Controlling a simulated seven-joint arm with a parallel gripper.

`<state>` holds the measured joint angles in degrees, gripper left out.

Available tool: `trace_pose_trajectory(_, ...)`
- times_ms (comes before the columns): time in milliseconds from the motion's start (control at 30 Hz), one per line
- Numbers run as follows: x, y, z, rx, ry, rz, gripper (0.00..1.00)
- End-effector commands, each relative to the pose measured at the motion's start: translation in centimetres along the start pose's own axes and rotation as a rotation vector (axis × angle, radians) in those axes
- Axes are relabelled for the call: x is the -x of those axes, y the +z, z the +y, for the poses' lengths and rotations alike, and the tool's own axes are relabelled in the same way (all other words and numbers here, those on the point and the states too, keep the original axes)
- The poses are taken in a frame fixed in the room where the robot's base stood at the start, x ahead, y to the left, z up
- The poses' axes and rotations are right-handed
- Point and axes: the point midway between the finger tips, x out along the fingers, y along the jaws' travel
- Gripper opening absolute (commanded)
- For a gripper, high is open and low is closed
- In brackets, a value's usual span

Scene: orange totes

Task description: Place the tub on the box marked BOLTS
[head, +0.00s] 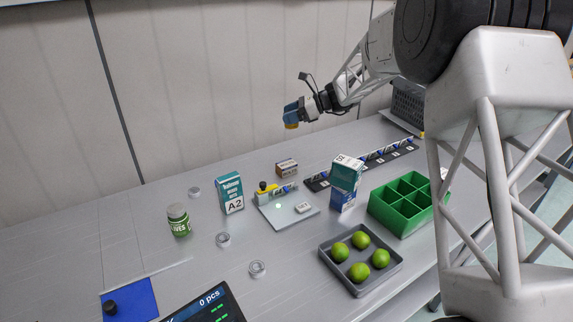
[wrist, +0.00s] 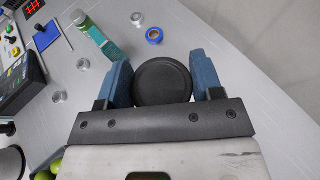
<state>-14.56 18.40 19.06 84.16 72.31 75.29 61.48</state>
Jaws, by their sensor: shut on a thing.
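My gripper (head: 291,114) is raised above the far side of the bench, its blue fingers shut on the tub. In the wrist view the tub's round black lid (wrist: 163,80) sits between the two fingers. In the head view only a small orange-tan part of the tub (head: 291,126) shows below the fingers. A small brown box (head: 287,169) with a pale label stands on the bench below my gripper; its lettering is too small to read. I cannot read BOLTS on any box.
A green jar (head: 178,220), a grey tray of limes (head: 334,270) and a green divided crate (head: 377,213) stand around. A grey plate (head: 277,214) lies before the brown box. Several metal rings lie loose. A blue roll (wrist: 154,36) shows in the wrist view.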

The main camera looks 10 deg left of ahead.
Motion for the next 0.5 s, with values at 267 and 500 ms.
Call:
trace_pose_trajectory(267, -2.1, -0.9, -3.4, 0.003, 0.008, -0.001, 0.34)
trace_pose_trajectory(500, -3.4, -3.3, -4.0, 0.003, 0.01, -0.001, 0.34)
